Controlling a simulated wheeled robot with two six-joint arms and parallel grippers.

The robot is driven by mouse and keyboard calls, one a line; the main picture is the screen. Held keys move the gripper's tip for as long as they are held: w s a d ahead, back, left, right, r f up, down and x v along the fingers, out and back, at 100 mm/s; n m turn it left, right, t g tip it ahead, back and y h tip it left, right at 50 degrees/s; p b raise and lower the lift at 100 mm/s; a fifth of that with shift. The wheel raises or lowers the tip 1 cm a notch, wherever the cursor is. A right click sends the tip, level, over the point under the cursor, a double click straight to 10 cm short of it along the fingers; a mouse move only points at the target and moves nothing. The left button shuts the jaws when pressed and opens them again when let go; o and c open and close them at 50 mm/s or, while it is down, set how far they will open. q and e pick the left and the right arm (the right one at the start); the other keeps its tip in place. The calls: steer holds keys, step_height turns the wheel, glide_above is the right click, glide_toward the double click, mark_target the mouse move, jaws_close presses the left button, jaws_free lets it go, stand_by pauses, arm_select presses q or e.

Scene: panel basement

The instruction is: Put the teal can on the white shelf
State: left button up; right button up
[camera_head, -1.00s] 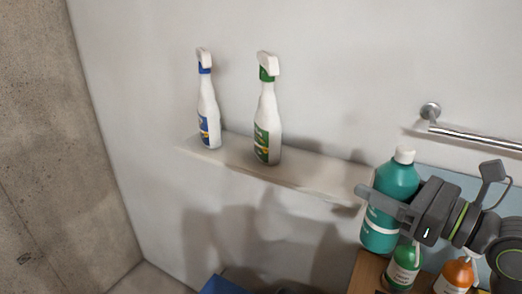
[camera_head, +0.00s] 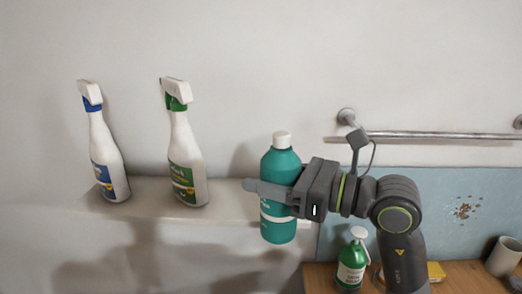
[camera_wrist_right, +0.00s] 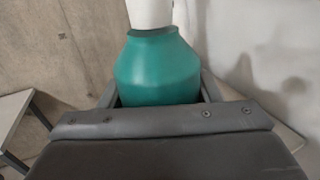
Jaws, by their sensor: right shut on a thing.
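The teal can (camera_head: 279,225) is a teal bottle with a white cap and a white label band. My right gripper (camera_head: 268,190) is shut around its middle and holds it upright. In the head view the can overlaps the right end of the white shelf (camera_head: 228,214), with its base lower than the shelf's top in the picture. I cannot tell whether it touches the shelf. In the right wrist view the can's teal shoulder (camera_wrist_right: 158,70) and white cap show between the fingers. My left gripper is in neither view.
A blue-labelled spray bottle (camera_head: 108,165) and a green-labelled spray bottle (camera_head: 185,165) stand on the shelf. Bare shelf lies right of the green one. A metal rail (camera_head: 430,136) is on the wall. A green pump bottle (camera_head: 352,262) and a white cup (camera_head: 503,256) are at lower right.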

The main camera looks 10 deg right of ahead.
steer(key=w+d+p, duration=0.1)
steer(key=w+p, duration=0.1)
steer(key=w, duration=0.4)
steer(key=w+d+f+p, duration=0.1)
steer(key=w+p, duration=0.1)
steer(key=w, duration=0.5)
steer(key=shift+d+f+p, duration=0.2)
steer(key=shift+d+p, duration=0.1)
steer(key=shift+p, duration=0.05)
steer(key=shift+w+f, duration=0.1)
steer(key=shift+f+b, duration=0.2)
steer(key=shift+b, duration=0.1)
steer(key=o, duration=1.3)
steer(key=shift+r, duration=0.1)
steer(key=shift+d+r, duration=0.1)
